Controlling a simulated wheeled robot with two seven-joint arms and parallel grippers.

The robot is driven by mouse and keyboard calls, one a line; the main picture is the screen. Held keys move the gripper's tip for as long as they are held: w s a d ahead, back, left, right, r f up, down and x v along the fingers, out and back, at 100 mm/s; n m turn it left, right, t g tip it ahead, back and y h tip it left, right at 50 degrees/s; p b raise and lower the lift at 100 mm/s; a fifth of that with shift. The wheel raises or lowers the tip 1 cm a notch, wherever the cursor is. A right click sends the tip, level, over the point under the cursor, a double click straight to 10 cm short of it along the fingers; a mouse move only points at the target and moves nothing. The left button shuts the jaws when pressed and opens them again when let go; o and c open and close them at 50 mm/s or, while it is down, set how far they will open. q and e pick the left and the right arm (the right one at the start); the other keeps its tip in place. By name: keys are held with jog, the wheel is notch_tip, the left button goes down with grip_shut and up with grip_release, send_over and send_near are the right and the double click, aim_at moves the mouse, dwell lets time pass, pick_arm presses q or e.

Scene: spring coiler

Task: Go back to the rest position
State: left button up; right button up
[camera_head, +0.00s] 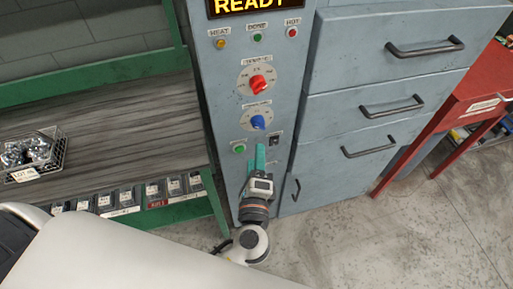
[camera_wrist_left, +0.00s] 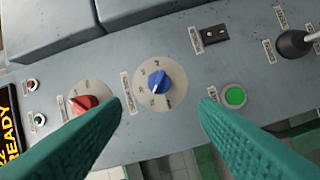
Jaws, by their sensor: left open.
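My left gripper (camera_head: 260,155) is in front of the lower part of the grey control panel (camera_head: 222,88). In the left wrist view its two teal fingers (camera_wrist_left: 161,104) are spread wide with nothing between them. The blue knob (camera_wrist_left: 160,82) shows in the gap beyond the fingertips, and the lit green button (camera_wrist_left: 235,96) is beside the right fingertip. The red knob (camera_wrist_left: 86,103) is to the left, partly behind the left finger. I cannot tell whether the fingertips touch the panel. My right gripper is not in view.
Drawers with dark handles (camera_head: 425,47) stand right of the panel, then a red table (camera_head: 478,80). At left, a workbench (camera_head: 110,125) holds a wire basket of metal parts (camera_head: 32,155), with labelled bins (camera_head: 125,198) below. Grey floor is open at lower right.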

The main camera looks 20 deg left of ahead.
pick_arm(q)
jog(key=shift+v, duration=1)
jog(key=s+f+n+g+h, duration=0.1)
jog(key=s+f+g+h, duration=0.2)
jog(key=f, duration=1.3)
jog(key=s+f+n+g+h, duration=0.1)
jog(key=s+f+n+g, duration=0.3)
jog(key=f, duration=1.1)
jog(key=s+a+f+n+g, duration=0.4)
jog(key=s+a+f+n, duration=0.1)
jog(key=s+f, duration=0.5)
jog(key=s+a+f+n+g+h, duration=0.1)
jog(key=s+a+f+n+g, duration=0.4)
jog(key=s+f, duration=0.5)
jog(key=s+a, duration=0.1)
jog(key=s, duration=0.3)
jog(key=shift+s+a+f+n, duration=0.15)
jog(key=shift+s+a+n, duration=0.05)
jog(key=shift+a+n, duration=0.1)
